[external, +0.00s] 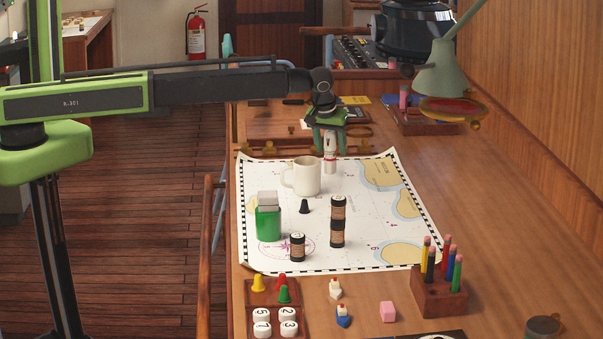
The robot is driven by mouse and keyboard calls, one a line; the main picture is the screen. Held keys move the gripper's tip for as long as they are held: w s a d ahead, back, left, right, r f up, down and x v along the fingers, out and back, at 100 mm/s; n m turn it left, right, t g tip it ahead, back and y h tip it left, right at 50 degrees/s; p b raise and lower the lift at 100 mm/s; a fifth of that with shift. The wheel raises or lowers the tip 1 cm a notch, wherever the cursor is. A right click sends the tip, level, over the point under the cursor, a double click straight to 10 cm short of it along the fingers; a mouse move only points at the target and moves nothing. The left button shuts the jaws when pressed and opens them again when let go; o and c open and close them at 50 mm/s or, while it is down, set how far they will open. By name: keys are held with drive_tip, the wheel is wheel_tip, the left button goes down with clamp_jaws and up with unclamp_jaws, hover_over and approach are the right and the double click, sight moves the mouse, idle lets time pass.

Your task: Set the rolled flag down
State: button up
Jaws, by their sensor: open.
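The rolled flag looks to be the small white roll with a red band (330,164), upright at the far edge of the chart (355,262). Its lower end appears to rest on the chart, just right of the white mug (307,178). My gripper (329,149) points down over it from above, with its fingers open on either side of the roll's top. The wrist and fingers hide part of the roll's upper end. I cannot tell whether a finger touches it.
A pencil block (438,294) is at front right. A lamp (443,72) overhangs the right. The chart's right side is clear.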

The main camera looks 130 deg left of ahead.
drive_tip(key=p+v, duration=0.8)
drive_tip(key=v, duration=0.2)
drive_tip(key=shift+d+r+p, duration=0.1)
drive_tip(key=shift+r+p, duration=0.25)
drive_tip(key=shift+f, duration=0.1)
drive_tip(key=w+d+m+h, duration=0.1)
drive_tip(key=w+d+m, duration=0.2)
drive_tip(key=d, duration=0.9)
drive_tip(key=w+d+f+m+t, duration=0.1)
drive_tip(key=w+d+m, duration=0.2)
drive_tip(key=d, duration=0.8)
drive_tip(key=w+d+m+h, duration=0.1)
drive_tip(key=w+d+m, duration=0.2)
drive_tip(key=d, duration=0.9)
drive_tip(key=s+d+m, duration=0.3)
drive_tip(key=d+m, duration=0.1)
drive_tip(key=d, duration=0.8)
drive_tip(key=s+d+m+h, duration=0.1)
drive_tip(key=s+d+m, duration=0.2)
drive_tip(key=d, duration=0.9)
drive_tip(key=s+d+m+h, duration=0.1)
drive_tip(key=s+d+m, duration=0.2)
drive_tip(key=d, duration=0.9)
drive_tip(key=f+m, duration=0.1)
drive_tip(key=m, duration=0.1)
drive_tip(key=shift+d+m, duration=0.15)
drive_tip(key=shift+m, duration=0.25)
